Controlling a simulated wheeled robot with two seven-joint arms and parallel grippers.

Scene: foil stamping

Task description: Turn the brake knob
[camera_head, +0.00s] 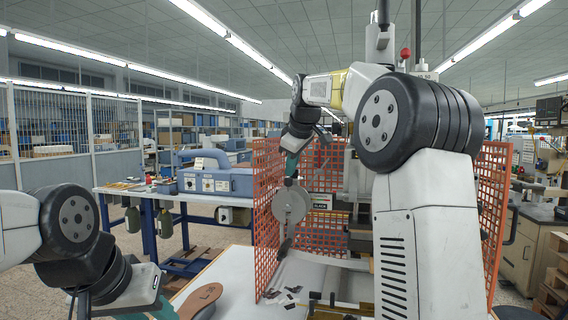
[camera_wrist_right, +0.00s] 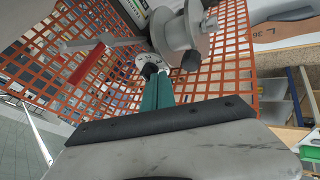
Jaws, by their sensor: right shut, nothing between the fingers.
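My right gripper (camera_head: 291,178) reaches down beside a grey round reel (camera_head: 291,205) in the head view. In the right wrist view its teal fingers (camera_wrist_right: 155,82) are shut with nothing between them. Their tips are at a small black knob (camera_wrist_right: 150,69) on a round metal flange, probably the brake knob. I cannot tell whether they touch it. The grey reel (camera_wrist_right: 178,30) is just beyond, with another dark round part (camera_wrist_right: 191,61) below it. My left arm is low at the left of the head view; only a teal sliver of its gripper (camera_head: 163,309) shows at the bottom edge.
Orange mesh guards (camera_head: 268,200) stand close around the machine. A pale worktop (camera_head: 225,280) with a brown sole-shaped piece (camera_head: 199,301) is in front. My right arm hides much of the machine.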

